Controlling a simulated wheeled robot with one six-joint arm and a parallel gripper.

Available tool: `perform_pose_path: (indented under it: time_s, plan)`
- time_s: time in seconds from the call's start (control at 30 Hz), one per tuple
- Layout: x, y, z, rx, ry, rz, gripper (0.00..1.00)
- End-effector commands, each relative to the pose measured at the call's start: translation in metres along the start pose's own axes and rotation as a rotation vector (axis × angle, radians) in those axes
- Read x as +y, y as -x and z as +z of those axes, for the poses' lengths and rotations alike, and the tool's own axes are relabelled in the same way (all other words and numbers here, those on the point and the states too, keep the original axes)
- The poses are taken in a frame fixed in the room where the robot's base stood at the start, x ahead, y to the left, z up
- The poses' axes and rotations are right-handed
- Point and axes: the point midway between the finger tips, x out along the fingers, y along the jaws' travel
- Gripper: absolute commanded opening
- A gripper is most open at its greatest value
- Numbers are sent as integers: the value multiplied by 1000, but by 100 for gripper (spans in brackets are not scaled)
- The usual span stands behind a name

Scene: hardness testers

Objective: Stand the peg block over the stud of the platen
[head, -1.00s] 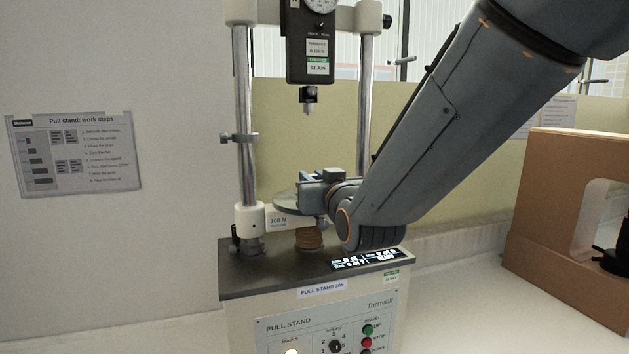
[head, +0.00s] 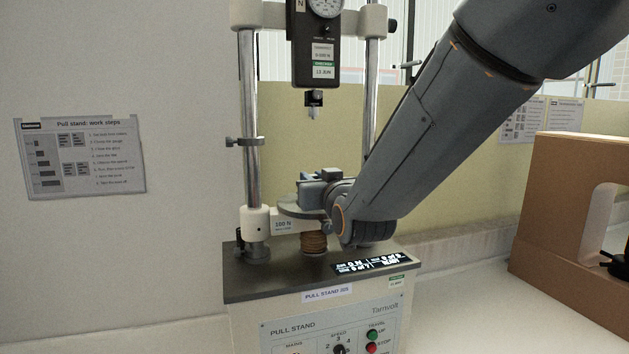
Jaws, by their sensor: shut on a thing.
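The platen (head: 290,207) is a flat grey disc low on the pull stand, between its two chrome columns, above a brown ribbed bellows. My gripper (head: 311,184) is at the platen, over its right part, reaching in from the right. It is shut on the peg block, which I cannot clearly tell apart from the dark and blue-grey jaws. I cannot tell whether the block touches the platen. The stud of the platen is hidden behind the gripper.
A black force gauge (head: 316,50) with a small hook hangs above the platen, with free air below it. The left column (head: 251,120) carries a clamp knob. A brown C-shaped frame (head: 560,200) stands at the right. A steps sheet (head: 80,158) is on the left wall.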

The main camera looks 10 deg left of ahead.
Motion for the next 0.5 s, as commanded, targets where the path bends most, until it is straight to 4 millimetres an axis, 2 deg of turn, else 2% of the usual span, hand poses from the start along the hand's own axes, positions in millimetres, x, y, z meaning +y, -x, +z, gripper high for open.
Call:
perform_pose_path:
  time_s: [0.13,0.5]
  plan:
    - [0,-6,-1,2,0,0,0]
    - [0,-5,10,1,0,0,0]
